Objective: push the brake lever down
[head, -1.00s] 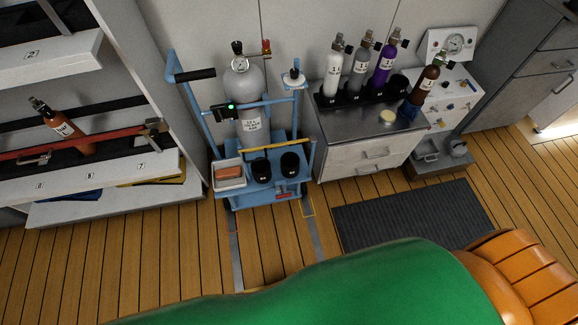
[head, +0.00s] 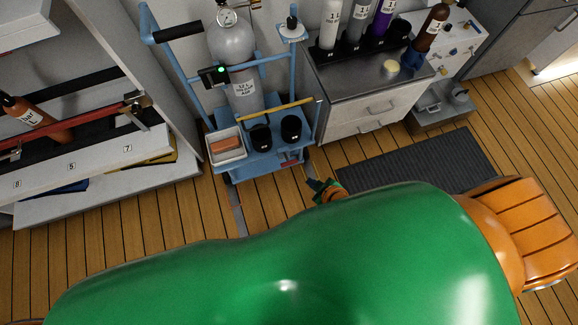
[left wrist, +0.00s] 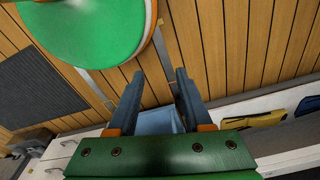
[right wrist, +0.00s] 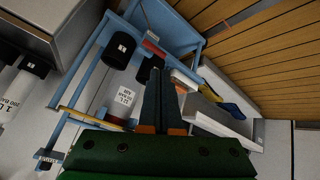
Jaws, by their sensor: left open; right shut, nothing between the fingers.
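The blue cart (head: 240,172) stands by the wall and carries a grey cylinder (head: 232,42). A small red piece (head: 291,162) sits low on the cart's front right; it looks like the brake lever, and also shows in the right wrist view (right wrist: 153,42). My right gripper (head: 314,185) is just in front of the cart, right of and below the red piece, apart from it in the picture. Its shut, empty fingers (right wrist: 156,75) show in the right wrist view. My left gripper (left wrist: 156,80) is open and empty, with blue cart parts beyond its fingers; it is hidden in the head view.
A yellow bar (head: 277,115) crosses the cart above two black cups. A white bin (head: 226,146) sits at the cart's left. A cabinet (head: 365,112) and dark mat (head: 420,165) are to the right, a shelf (head: 100,155) to the left. Wooden floor is free in front.

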